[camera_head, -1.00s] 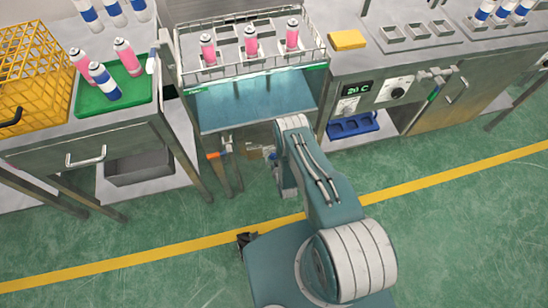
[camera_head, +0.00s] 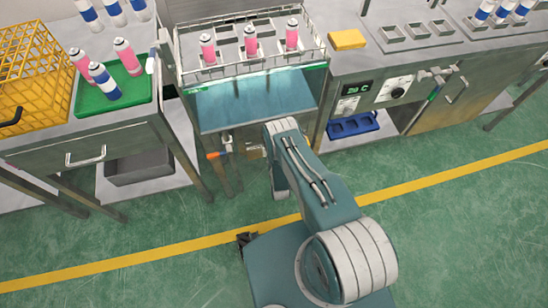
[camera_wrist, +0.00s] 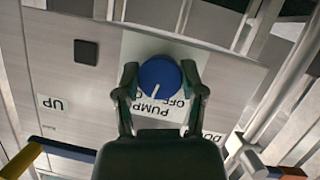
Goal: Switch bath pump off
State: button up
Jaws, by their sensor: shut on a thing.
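In the wrist view, the blue round pump knob (camera_wrist: 160,78) sits on a pale panel over a white plate lettered PUMP and OFF, seen upside down. The knob's white pointer line slants toward the lower left in the picture, at PUMP; OFF is to its right. My gripper (camera_wrist: 159,71) has one finger on each side of the knob and is shut on it. In the head view, the bath (camera_head: 255,100) with blue liquid stands at the centre. My arm reaches to its front below the rim and largely hides the gripper; the knob cannot be seen there.
In the wrist view, a black square button (camera_wrist: 86,52) and an UP label (camera_wrist: 50,103) are on the panel. A wire rack (camera_head: 310,52) with pink cans is above the bath. An orange-handled valve (camera_head: 216,154) is left of my arm. Open floor lies in front.

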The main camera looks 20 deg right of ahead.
jog(key=n, duration=0.1)
jog(key=n+h, duration=0.1)
jog(key=shift+w+a+n+t+h, duration=0.1)
jog(key=shift+a+n+t+h, duration=0.05)
jog(key=shift+n+t+h, duration=0.45)
jog(key=shift+n+h, duration=0.5)
jog(key=shift+n, duration=0.6)
jog(key=o, duration=1.1)
jog(key=shift+a, duration=0.1)
jog(key=shift+o, duration=0.2)
